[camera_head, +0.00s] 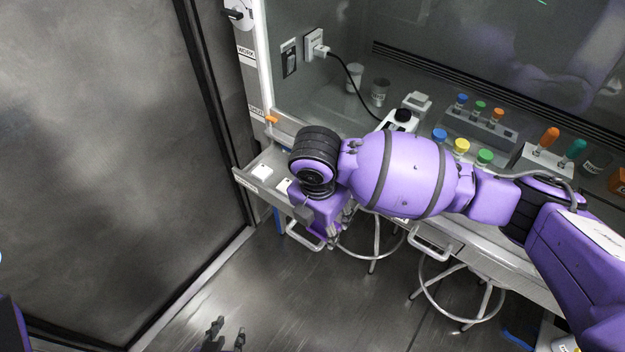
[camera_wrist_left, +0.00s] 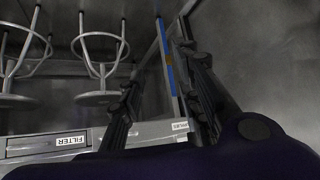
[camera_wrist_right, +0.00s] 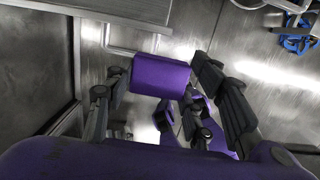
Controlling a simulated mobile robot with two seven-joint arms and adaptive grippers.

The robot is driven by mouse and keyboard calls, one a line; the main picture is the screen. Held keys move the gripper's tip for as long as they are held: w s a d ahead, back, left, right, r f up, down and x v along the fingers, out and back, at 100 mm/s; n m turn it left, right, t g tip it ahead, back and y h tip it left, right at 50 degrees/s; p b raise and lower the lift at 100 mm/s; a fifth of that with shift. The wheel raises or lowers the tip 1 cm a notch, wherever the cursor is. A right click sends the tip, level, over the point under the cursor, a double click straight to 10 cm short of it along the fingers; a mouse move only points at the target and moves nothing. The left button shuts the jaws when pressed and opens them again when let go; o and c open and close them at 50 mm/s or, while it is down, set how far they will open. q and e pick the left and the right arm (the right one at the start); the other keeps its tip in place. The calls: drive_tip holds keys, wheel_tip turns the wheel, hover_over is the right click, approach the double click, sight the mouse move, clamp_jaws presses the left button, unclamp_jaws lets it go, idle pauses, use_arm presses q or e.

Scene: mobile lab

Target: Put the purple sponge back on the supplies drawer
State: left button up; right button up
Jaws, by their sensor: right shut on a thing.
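The purple sponge (camera_wrist_right: 160,76) shows in the right wrist view as a block between the fingers of my right gripper (camera_wrist_right: 153,82), which is shut on it. In the head view, my right arm reaches in from the right and its wrist is beside an open drawer (camera_head: 247,180) at the bench's left end; the arm hides part of the drawer, and I cannot make out the sponge there. Pale items lie in the drawer. My left gripper (camera_head: 226,335) is low in the head view, with its fingers apart and empty, away from the drawer; the left wrist view shows them too (camera_wrist_left: 160,100).
Round stools (camera_head: 455,290) stand under the bench on the right. On the bench are bottles with coloured caps (camera_head: 461,147) and a tube rack (camera_head: 487,125). A large grey panel (camera_head: 100,160) fills the left.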

drive_tip(key=w+d+f, duration=0.1)
drive_tip(key=w+f, duration=0.2)
drive_tip(key=w, duration=0.1)
drive_tip(key=w+d+f+b, duration=0.1)
drive_tip(key=w+f, duration=0.2)
drive_tip(key=w, duration=0.1)
drive_tip(key=w+d+f, duration=0.1)
drive_tip(key=w+f, duration=0.1)
drive_tip(key=w, duration=0.2)
drive_tip(key=shift+w+f, duration=0.25)
drive_tip(key=shift+f, duration=0.15)
drive_tip(key=shift+w+f+b, duration=0.3)
drive_tip(key=shift+w+f, duration=0.1)
drive_tip(key=shift+w+d+f, duration=0.15)
drive_tip(key=shift+w+f, duration=0.05)
drive_tip(key=shift+f, duration=0.05)
wheel_tip(320, 180, down, 3)
drive_tip(key=shift+f, duration=0.1)
drive_tip(key=o, duration=0.6)
drive_tip(key=shift+c, duration=0.2)
drive_tip(key=shift+o, duration=0.9)
